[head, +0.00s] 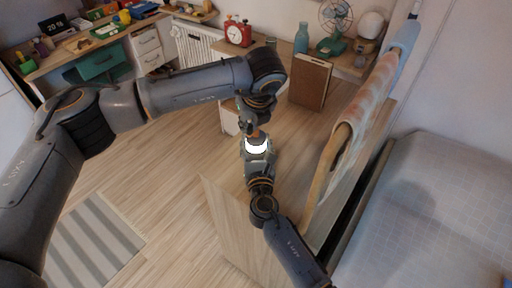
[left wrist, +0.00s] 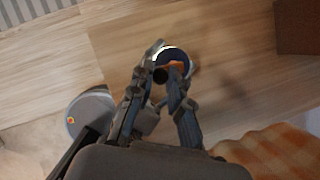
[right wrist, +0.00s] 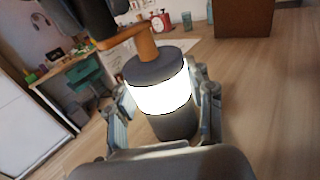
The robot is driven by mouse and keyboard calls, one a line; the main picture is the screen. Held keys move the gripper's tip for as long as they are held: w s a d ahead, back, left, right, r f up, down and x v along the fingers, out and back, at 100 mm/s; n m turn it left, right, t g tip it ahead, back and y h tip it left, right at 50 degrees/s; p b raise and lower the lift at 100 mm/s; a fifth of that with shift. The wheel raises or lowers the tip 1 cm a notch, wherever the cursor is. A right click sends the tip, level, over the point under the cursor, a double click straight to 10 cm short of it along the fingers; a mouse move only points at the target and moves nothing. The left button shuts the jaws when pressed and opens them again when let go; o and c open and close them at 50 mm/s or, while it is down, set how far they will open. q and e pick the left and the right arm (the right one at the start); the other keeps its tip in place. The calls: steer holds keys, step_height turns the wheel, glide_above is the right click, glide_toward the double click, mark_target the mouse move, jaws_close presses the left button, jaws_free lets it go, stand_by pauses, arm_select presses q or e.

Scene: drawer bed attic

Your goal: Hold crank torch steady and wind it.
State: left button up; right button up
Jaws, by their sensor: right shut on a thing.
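The crank torch (head: 256,146) is a dark cylinder with a glowing white band, close up in the right wrist view (right wrist: 160,95). My right gripper (head: 258,162) is shut around its body from below and holds it roughly upright above the floor. An orange-brown crank (right wrist: 130,36) sits on its top and reaches left in the right wrist view. My left gripper (head: 252,122) is above the torch, fingers pointing down. In the left wrist view its fingers (left wrist: 167,72) stand apart on both sides of a dark round knob (left wrist: 160,75), over the orange crank. Contact with the knob is unclear.
A bed (head: 430,200) and a rail with a checked blanket (head: 365,105) are at the right. A brown box (head: 310,82) stands behind. Desks with a red clock (head: 238,32) line the back. Left floor is open.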

arm_select(q)
steer(key=o, duration=0.5)
steer(key=shift+o, duration=0.2)
steer(key=v, duration=1.2)
